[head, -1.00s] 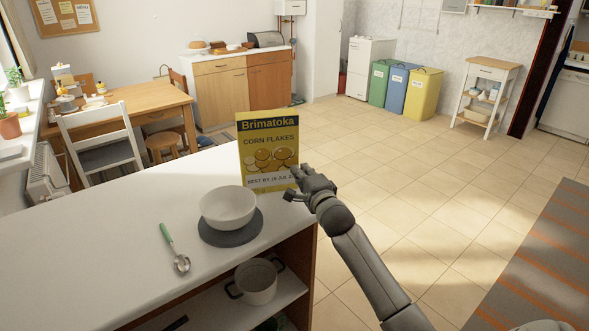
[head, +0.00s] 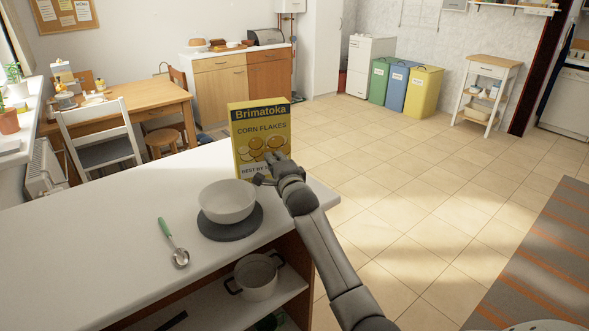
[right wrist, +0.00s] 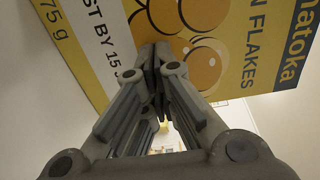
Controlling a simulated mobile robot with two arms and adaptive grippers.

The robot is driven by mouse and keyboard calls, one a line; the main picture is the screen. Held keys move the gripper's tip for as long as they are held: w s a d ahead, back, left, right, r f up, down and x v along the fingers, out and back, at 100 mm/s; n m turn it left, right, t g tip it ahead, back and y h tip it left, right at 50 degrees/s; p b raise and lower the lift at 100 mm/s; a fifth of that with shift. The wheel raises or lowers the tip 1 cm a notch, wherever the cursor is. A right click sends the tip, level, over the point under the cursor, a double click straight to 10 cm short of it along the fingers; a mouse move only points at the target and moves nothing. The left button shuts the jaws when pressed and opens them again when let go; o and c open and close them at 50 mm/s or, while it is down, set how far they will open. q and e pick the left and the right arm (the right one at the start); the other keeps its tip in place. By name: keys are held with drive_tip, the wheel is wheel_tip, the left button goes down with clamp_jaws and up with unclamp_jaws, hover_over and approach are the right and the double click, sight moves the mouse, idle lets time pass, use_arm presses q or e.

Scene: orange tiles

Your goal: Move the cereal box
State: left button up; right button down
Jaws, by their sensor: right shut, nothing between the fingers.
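The yellow cereal box (head: 258,128) with a dark "Brimatoka" band stands upright near the far right end of the white counter. It also fills much of the right wrist view (right wrist: 245,45), where its printing appears turned on its side. My right gripper (head: 265,171) is in front of the box's lower front face. Its fingers (right wrist: 153,62) are shut with nothing between them. The fingertips are at or very close to the box front; I cannot tell whether they touch. The gripper hides the box's lower right part. My left gripper is not in view.
A white bowl (head: 227,200) on a dark round mat (head: 222,233) stands just in front of the box. The counter (head: 100,235) is clear left of the box. A pot (head: 256,277) is on the shelf below.

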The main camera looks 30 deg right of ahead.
sight(261, 157)
drive_tip(key=w+a, duration=0.1)
drive_tip(key=w+b, duration=0.1)
drive_tip(key=w, duration=0.1)
drive_tip(key=w+a, duration=0.1)
drive_tip(key=shift+w+a+b, duration=0.15)
drive_tip(key=shift+a+b, duration=0.2)
drive_tip(key=shift+b, duration=0.05)
drive_tip(key=shift+d, duration=0.1)
idle(0.8)
